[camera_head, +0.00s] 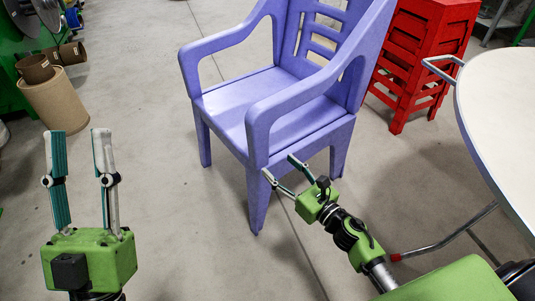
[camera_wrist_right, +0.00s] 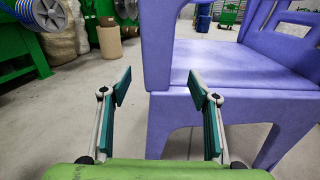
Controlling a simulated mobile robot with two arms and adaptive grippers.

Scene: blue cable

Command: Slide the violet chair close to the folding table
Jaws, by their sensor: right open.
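The violet chair (camera_head: 250,100) stands upright on the floor in the middle of the head view, with its back toward the upper right. The folding table (camera_head: 505,110) has a pale round top and metal legs at the right edge, with a floor gap between it and the chair. My right gripper (camera_head: 282,175) is open near the chair's front leg, below the near armrest. In the right wrist view the chair (camera_wrist_right: 240,65) lies just beyond the open fingers (camera_wrist_right: 160,90); contact cannot be told. My left gripper (camera_head: 80,135) is open and empty, left of the chair.
Red stacked stools (camera_head: 425,55) stand behind the chair, close to the table. Brown cardboard rolls (camera_head: 62,98) and green machinery (camera_head: 20,50) with reels are at the upper left. The concrete floor (camera_head: 160,130) left of the chair is clear.

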